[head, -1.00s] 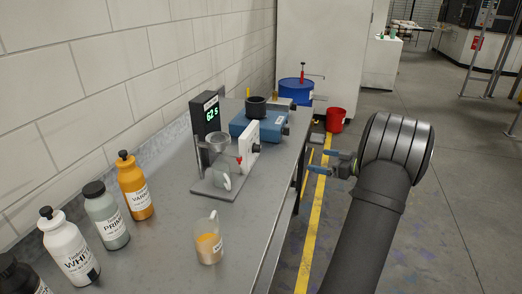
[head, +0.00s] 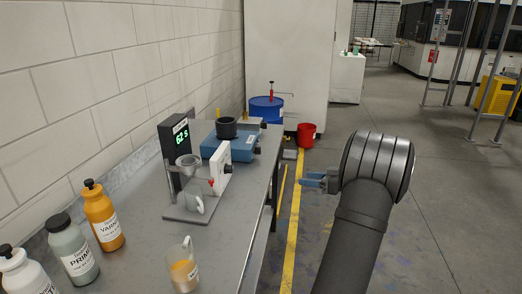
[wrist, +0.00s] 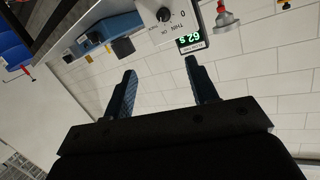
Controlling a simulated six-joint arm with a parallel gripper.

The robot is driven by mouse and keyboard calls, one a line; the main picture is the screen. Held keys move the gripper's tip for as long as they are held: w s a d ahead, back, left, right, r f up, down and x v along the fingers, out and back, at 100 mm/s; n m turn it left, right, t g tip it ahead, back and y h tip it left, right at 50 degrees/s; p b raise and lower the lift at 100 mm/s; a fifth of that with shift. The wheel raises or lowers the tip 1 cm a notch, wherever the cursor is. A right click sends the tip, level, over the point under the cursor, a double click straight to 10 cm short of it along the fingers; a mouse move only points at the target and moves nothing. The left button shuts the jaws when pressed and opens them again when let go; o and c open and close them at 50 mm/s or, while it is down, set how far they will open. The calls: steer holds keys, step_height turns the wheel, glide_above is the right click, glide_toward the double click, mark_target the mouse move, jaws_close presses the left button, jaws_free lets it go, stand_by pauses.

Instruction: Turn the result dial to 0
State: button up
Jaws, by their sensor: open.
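The result dial (wrist: 164,14) is a small dark knob on a white panel (wrist: 150,36) in the wrist view, with "0" and "THIN" printed around it. I cannot tell clearly which mark its pointer faces. In the head view the white panel (head: 220,158) stands upright on the bench behind the viscosity cup, its dial face turned away to the right. My gripper (head: 315,182) is open and empty, out over the floor to the right of the bench. In the wrist view its blue fingers (wrist: 160,70) are spread below the panel, apart from the dial.
A black timer (head: 178,138) reads 62 s beside the metal cup (head: 188,163). A blue machine (head: 212,145) with dark knobs stands behind the panel. A red bucket (head: 306,134) is on the floor.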

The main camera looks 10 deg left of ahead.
steer(key=w+a+m, duration=0.3)
steer(key=a+m, duration=0.3)
steer(key=m, duration=0.5)
steer(key=m+g, duration=0.1)
steer(key=m, duration=1.2)
glide_toward(232, 169)
steer(key=x, duration=0.9)
steer(key=shift+w+d+f, duration=0.1)
steer(key=shift+w+f, duration=0.1)
steer(key=shift+w, duration=0.05)
steer(key=shift+c, duration=0.3)
steer(key=c, duration=0.9)
